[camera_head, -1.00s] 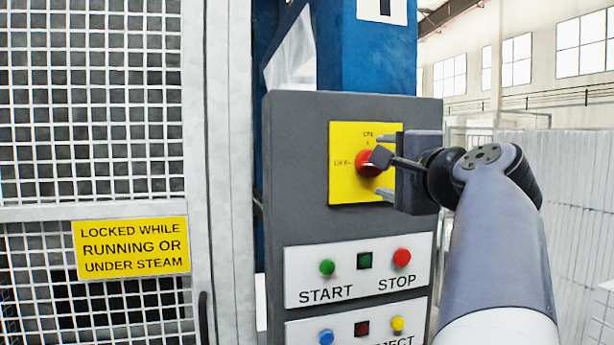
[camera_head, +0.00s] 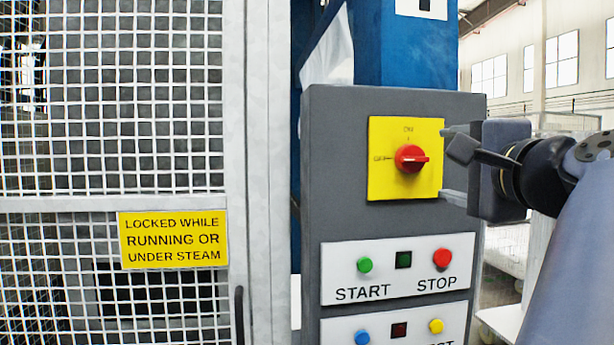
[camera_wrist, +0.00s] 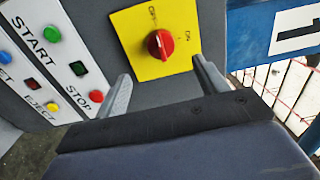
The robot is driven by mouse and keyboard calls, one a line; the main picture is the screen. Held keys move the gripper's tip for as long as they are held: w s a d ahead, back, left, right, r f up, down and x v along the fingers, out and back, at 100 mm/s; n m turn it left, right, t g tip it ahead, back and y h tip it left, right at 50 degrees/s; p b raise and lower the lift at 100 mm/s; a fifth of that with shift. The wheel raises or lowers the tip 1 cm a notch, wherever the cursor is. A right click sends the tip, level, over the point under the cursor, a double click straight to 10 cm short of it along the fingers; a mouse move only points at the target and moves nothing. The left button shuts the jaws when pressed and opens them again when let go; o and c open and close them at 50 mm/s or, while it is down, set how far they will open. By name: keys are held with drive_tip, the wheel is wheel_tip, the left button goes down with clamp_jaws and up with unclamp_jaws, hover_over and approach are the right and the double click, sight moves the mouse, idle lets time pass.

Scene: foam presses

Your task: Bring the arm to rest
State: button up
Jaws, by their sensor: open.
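My gripper (camera_head: 450,163) is open and empty, in front of the right side of a grey control panel (camera_head: 336,170). Its two fingers are apart, one above the other in the head view. The red rotary switch (camera_head: 411,158) sits on a yellow plate (camera_head: 381,185), just left of the fingertips and clear of them. In the wrist view, the switch (camera_wrist: 159,44) shows beyond and between the two fingers (camera_wrist: 162,85), not gripped. The handle's bar lies about level in the head view, with OFF lettering at its left and ON lettering above.
Below are a green START button (camera_head: 365,265), a red STOP button (camera_head: 442,259), a blue button (camera_head: 362,338) and a yellow button (camera_head: 436,326). A mesh guard door (camera_head: 110,205) with a yellow sign (camera_head: 173,239) stands left. A blue column (camera_head: 405,55) rises behind the panel.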

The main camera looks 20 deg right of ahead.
sight(414, 160)
drive_tip(key=shift+w, duration=0.15)
drive_tip(key=p+x, duration=0.3)
drive_tip(key=x, duration=0.7)
drive_tip(key=shift+w+d, duration=0.15)
drive_tip(key=shift+w, duration=0.1)
